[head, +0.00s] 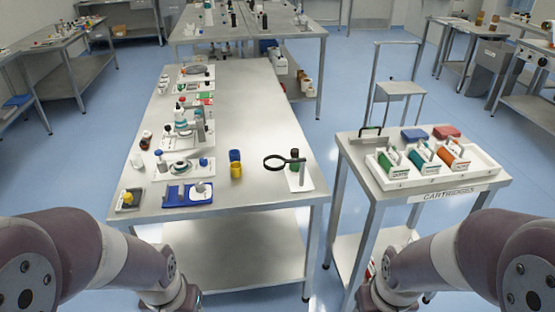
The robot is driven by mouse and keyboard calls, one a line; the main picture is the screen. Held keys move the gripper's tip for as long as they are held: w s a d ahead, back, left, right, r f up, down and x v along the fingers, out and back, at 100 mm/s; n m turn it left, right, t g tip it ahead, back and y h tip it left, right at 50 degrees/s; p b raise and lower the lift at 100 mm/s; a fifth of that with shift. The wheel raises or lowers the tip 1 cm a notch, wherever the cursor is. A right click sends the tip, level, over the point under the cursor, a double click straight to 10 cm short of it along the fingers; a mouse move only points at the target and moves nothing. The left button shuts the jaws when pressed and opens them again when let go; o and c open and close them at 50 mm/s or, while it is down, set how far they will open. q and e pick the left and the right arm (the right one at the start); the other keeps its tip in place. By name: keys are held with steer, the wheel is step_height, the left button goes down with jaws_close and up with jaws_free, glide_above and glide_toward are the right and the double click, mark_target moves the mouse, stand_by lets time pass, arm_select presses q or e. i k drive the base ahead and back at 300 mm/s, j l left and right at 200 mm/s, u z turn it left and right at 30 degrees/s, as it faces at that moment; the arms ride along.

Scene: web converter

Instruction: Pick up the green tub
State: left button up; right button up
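A small dark green item with a dark top (295,154), possibly the green tub, stands on the steel table beside the magnifier stand. It is too small to identify for sure. A yellow tub (236,171) and a blue tub (235,155) stand close together to its left. A green cartridge (387,161) lies in the white tray on the right cart. My two arms come in at the bottom left and bottom right corners, below the table's front edge. Both grippers are out of the picture.
The steel table (262,100) has bare space at its centre and back right. A magnifier (277,162) stands at its right edge. A blue tray (187,194) and a microscope (187,122) fill the left side. The cartridge cart (360,168) stands right, across a gap.

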mark_target(293, 168)
steer(key=i+j+z, duration=0.1)
steer(key=z, duration=1)
steer(key=i+j+z, duration=0.1)
steer(key=j+z, duration=0.25)
steer(key=j, duration=0.3)
steer(key=j+z, duration=0.35)
steer(key=j, duration=0.25)
steer(key=j+z, duration=0.35)
steer(key=j, duration=0.35)
steer(key=i+j, duration=0.35)
steer(key=i+u, duration=0.05)
